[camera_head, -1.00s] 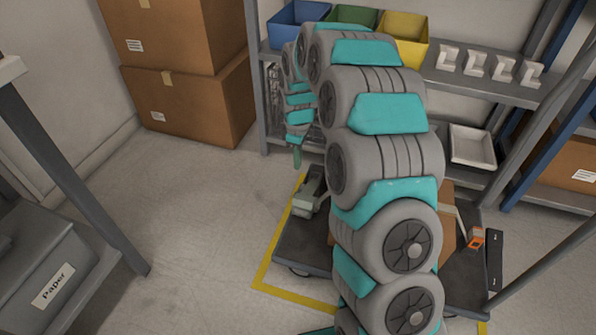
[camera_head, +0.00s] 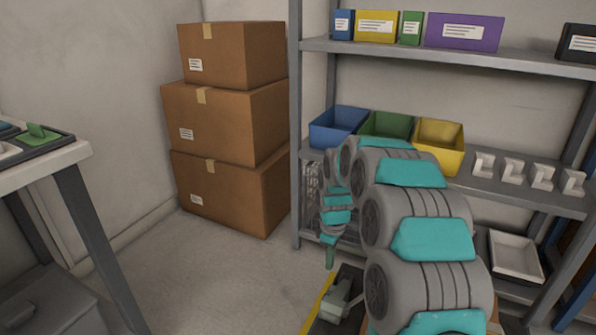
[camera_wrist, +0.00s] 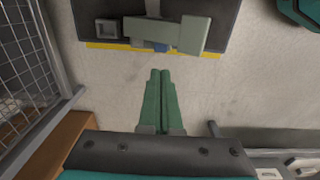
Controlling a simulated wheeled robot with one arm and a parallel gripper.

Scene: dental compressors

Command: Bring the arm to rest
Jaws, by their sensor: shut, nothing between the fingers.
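My gripper (camera_head: 330,258) hangs fingers-down at the end of my teal and grey arm, in front of the shelf unit in the head view. In the wrist view its two green fingers (camera_wrist: 160,92) lie together, shut and empty. The fingers touch nothing that I can see. A dark platform (camera_head: 322,327) with a grey-green object (camera_head: 339,299) on it is on the floor just below and right of the gripper. The wrist view shows the platform (camera_wrist: 205,48) beyond the fingertips. My arm hides part of the platform and of the shelves.
A shelf unit (camera_head: 296,120) holds blue (camera_head: 338,127), green and yellow bins and several white brackets. Stacked cardboard boxes (camera_head: 225,190) stand left of it. A table (camera_head: 75,155) is at the left edge. The floor (camera_head: 215,270) between table and boxes is clear.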

